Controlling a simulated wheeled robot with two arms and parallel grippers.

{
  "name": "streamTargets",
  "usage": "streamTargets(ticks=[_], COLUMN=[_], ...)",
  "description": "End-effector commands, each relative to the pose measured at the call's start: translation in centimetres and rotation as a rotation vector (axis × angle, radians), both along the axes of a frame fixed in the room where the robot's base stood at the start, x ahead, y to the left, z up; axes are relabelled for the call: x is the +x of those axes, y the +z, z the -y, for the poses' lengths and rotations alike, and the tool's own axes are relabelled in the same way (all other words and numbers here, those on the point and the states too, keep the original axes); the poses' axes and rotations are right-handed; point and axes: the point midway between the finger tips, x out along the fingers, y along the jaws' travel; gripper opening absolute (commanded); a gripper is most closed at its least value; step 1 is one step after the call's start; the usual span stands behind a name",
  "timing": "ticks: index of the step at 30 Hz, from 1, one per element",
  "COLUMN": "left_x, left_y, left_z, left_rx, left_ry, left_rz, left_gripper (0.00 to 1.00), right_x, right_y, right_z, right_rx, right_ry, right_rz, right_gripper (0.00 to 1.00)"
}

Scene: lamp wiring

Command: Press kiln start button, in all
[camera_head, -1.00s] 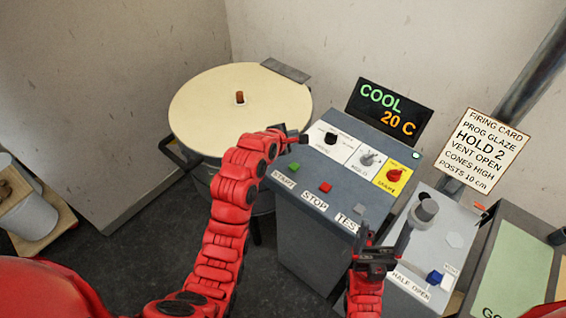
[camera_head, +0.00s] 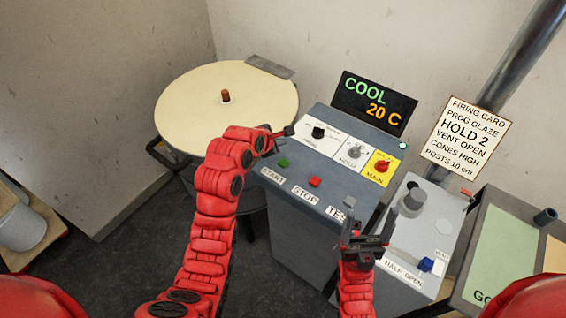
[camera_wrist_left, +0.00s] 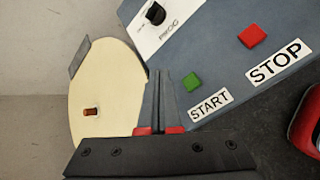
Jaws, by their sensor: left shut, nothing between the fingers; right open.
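The green start button (camera_head: 283,162) sits above the START label on the grey control panel (camera_head: 262,172). In the left wrist view the green button (camera_wrist_left: 191,82) is just right of my left gripper's fingertips. My left gripper (camera_head: 287,131) is shut and empty, over the panel's left edge, a little above the button in the picture; I cannot tell its height over the panel. It also shows in the left wrist view (camera_wrist_left: 160,74). My right gripper (camera_head: 372,223) is open and empty near the panel's lower right corner, before the vent box. The display (camera_head: 371,103) reads COOL 20 C.
A red stop button (camera_head: 315,182) lies right of the green one. Black, grey and red knobs line the upper panel. The round kiln lid (camera_head: 190,105) with a brown plug is at left. A firing card (camera_head: 468,134) and a grey vent box (camera_head: 430,215) are at right.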

Motion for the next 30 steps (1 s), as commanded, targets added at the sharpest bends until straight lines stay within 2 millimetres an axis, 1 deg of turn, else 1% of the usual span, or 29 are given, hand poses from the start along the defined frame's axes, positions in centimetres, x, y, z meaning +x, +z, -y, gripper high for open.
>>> streamTargets(ticks=[1,5,9,15,19,30], left_x=[0.0,0.0,-0.1,0.0,0.0,0.0], left_y=[-1.0,-2.8,-5.0,-6.8,-7.2,-7.1], left_z=[0.0,0.0,0.0,-0.1,0.0,0.0], left_rx=[0.001,0.002,0.003,-0.001,-0.001,-0.001], left_ry=[-0.001,0.001,0.0,0.001,0.001,0.001], left_rz=[-0.001,0.002,-0.002,-0.001,0.001,0.0], left_gripper=[0.0,0.0,0.0,0.0,0.0,0.0], right_x=[0.0,0.0,0.0,0.0,0.0,0.0], right_y=[-0.6,-1.7,-2.9,-3.1,-3.2,-3.2], right_z=[0.0,0.0,0.0,0.0,0.0,0.0], right_rx=[0.0,0.0,0.0,0.0,0.0,0.0], right_ry=[0.0,0.0,0.0,0.0,0.0,0.0], right_rz=[0.0,0.0,0.0,0.0,0.0,0.0], right_gripper=[0.81,0.81,0.81,0.81,0.81,0.81])
